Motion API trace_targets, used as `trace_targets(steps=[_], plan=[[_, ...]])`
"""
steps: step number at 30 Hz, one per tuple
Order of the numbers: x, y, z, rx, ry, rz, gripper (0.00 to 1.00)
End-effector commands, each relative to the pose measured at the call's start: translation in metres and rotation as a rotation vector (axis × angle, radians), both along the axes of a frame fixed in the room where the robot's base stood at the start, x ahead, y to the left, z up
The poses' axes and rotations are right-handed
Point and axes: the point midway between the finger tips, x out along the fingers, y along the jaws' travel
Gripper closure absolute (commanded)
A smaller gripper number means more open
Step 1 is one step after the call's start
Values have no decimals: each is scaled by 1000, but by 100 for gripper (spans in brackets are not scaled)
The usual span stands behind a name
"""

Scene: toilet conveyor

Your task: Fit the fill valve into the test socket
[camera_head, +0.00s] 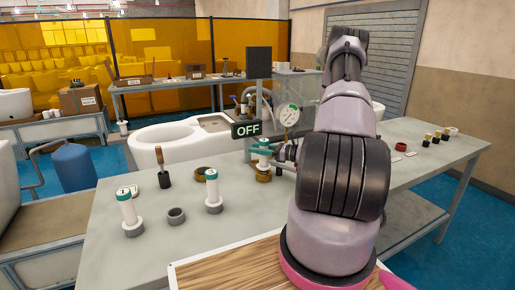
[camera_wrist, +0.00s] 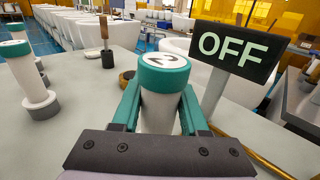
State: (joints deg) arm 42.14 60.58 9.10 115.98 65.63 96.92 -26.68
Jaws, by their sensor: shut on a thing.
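My gripper (camera_wrist: 161,108) is shut on a white fill valve (camera_wrist: 160,111) with a teal cap marked 2; its teal fingers clasp the body from both sides. In the head view my gripper (camera_head: 268,153) holds this valve (camera_head: 264,141) upright beside the OFF sign. A brass ring-like socket (camera_head: 262,174) shows directly below it. The valve's lower end is hidden in the wrist view, and I cannot tell whether it is inside the socket. Two other teal-capped valves, one at the left (camera_head: 130,212) and one nearer the middle (camera_head: 213,190), stand in grey rings.
The OFF sign (camera_head: 247,129) and a pressure gauge (camera_head: 288,116) stand close to my gripper. An empty grey ring (camera_head: 176,215), a wooden-handled tool (camera_head: 161,167) and another brass ring (camera_head: 202,174) are on the table (camera_head: 110,260). A white toilet (camera_head: 165,139) stands behind.

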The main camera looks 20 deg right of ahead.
Motion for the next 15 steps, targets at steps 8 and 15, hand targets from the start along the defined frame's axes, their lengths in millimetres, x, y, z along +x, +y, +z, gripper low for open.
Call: trace_targets(steps=[8, 15], plan=[[0, 0, -7, 0, 0, 0, 100], [0, 0, -13, 0, 0, 0, 100]])
